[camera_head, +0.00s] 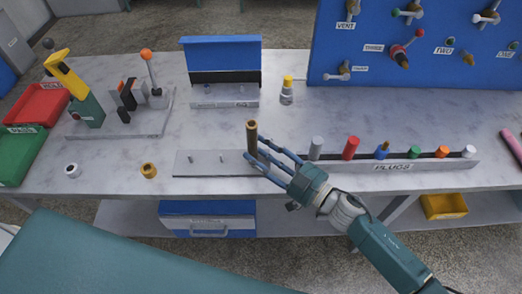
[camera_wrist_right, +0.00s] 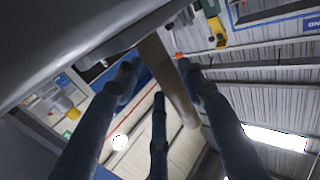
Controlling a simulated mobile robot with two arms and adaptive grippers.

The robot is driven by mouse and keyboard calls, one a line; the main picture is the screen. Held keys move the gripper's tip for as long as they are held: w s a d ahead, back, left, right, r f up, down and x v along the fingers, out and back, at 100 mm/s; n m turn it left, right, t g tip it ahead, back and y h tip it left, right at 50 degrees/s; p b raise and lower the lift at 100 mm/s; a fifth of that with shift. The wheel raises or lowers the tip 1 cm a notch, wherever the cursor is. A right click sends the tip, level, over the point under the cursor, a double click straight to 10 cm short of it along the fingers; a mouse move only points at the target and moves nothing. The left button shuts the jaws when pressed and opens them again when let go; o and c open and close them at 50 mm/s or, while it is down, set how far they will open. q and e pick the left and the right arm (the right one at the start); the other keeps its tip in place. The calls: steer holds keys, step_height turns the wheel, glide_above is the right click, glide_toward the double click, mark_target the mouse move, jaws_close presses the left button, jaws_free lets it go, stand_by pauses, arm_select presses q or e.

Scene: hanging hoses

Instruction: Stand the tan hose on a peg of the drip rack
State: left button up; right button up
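The tan hose (camera_head: 252,137) is a short brown tube standing about upright at the right end of the drip rack (camera_head: 208,170), a flat grey plate. Two short pegs of the rack show bare to the left of the hose. The hose's lower end is hidden by fingers, so I cannot tell whether it is around a peg. My right gripper (camera_head: 256,151) has its long blue fingers straight and spread around the hose. In the right wrist view the hose (camera_wrist_right: 173,80) lies between the fingers, with a gap on its left side. My left gripper is not in view.
The plug tray (camera_head: 400,164) with several coloured plugs stands close right of the gripper. A white ring (camera_head: 72,170) and a brass ring (camera_head: 149,171) lie to the left. A yellow-capped bottle (camera_head: 287,90) and a grey box (camera_head: 225,94) stand behind. The front left table is mostly clear.

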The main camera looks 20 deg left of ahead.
steer(key=shift+o, duration=0.7)
steer(key=shift+s+d, duration=0.1)
steer(key=shift+d, duration=0.15)
steer(key=v, duration=1.1)
steer(key=shift+s+d, duration=0.2)
